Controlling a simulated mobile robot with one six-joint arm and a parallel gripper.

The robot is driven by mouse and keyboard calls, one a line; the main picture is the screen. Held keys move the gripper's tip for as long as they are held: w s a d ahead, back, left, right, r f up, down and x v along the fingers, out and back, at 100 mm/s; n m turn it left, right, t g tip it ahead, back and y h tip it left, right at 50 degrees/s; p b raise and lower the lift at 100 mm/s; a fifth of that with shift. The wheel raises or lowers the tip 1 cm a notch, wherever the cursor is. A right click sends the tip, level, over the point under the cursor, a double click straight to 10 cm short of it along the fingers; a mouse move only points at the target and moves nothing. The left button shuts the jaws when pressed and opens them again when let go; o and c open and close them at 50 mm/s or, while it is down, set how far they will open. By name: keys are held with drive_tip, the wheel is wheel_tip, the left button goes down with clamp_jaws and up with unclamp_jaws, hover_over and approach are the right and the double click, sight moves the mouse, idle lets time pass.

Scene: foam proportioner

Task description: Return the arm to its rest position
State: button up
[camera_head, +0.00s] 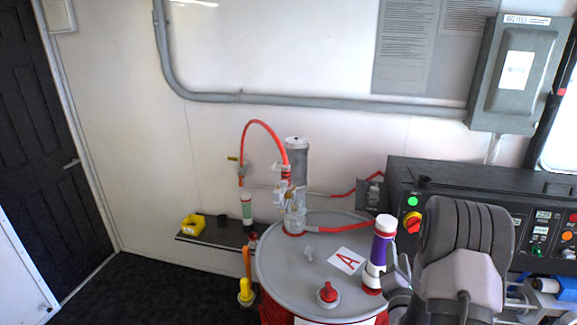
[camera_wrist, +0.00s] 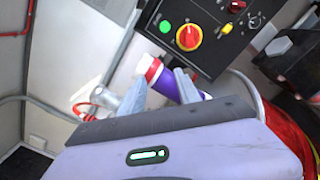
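My arm (camera_head: 465,250) shows in the head view as a dark grey link at the lower right, in front of the control panel. My gripper (camera_wrist: 160,80) shows in the wrist view with its two grey fingers apart and nothing visibly clamped between them. A purple tube with white and red bands (camera_head: 381,248) stands upright on the drum lid, just left of my arm. In the wrist view the tube (camera_wrist: 163,82) lies beyond the fingers, partly covered by one of them. In the head view my gripper is largely hidden by the arm.
A black control panel (camera_head: 500,215) is close on the right. A grey wall box (camera_head: 522,75) hangs above. Dark floor is open at the left.

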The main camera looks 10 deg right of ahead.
drive_tip(key=w+a+r+n+t+y+b, duration=0.25)
drive_tip(key=w+a+n+y, duration=0.2)
drive_tip(key=a, duration=0.35)
drive_tip(key=s+a+r+n+g+y+b, duration=0.25)
drive_tip(key=a+n+y, duration=0.55)
drive_tip(key=a, duration=0.5)
drive_tip(key=s+a+r+n+g+y+b, duration=0.2)
drive_tip(key=a+r+n+y, duration=0.2)
drive_tip(key=a+n+y, duration=0.6)
drive_tip(key=s+a+f+n+g+h+b, duration=0.2)
drive_tip(key=s+a+f+n+g+b, duration=0.3)
drive_tip(key=s+a+n+g, duration=0.65)
drive_tip(key=s+d+f+n+h+b, duration=0.2)
drive_tip(key=s+f+n+h+b, duration=0.4)
drive_tip(key=s+f, duration=0.5)
drive_tip(key=s+d+r+n+t+h, duration=0.1)
drive_tip(key=s+d+n+t+h, duration=0.1)
drive_tip(key=d+n+t+h, duration=0.1)
drive_tip(key=d+n+h, duration=0.1)
drive_tip(key=d+n, duration=0.1)
drive_tip(key=d, duration=0.1)
drive_tip(key=shift+s+d+r+n+b, duration=0.15)
drive_tip(key=shift+s+r+n+b, duration=0.15)
drive_tip(key=shift+n+b, duration=0.1)
